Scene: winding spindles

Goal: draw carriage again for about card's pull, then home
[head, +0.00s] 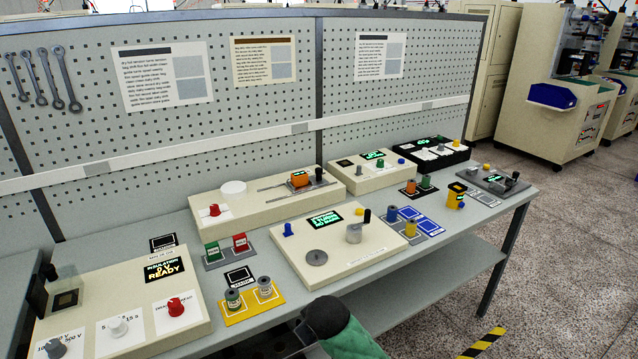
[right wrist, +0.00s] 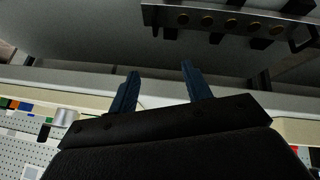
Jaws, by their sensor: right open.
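A long cream unit (head: 250,206) stands at the back of the bench with a slotted rail on its top. An orange carriage block (head: 299,179) with a small green-lit display sits on this rail, beside a black upright knob (head: 319,174). The unit also bears a red knob (head: 214,210) and a white disc (head: 233,187). Small printed cards lie on the bench; I cannot tell which one the task means. My right gripper (right wrist: 160,72) is open and empty in the right wrist view, its blue fingers apart. It touches nothing that I can see. My left gripper is out of view.
A cream winding unit (head: 338,248) with a lit display stands in front. An insulation tester (head: 125,300) reading READY is at the left. A yellow tray (head: 252,310) holds two spools. My green-sleeved arm shows at the bottom.

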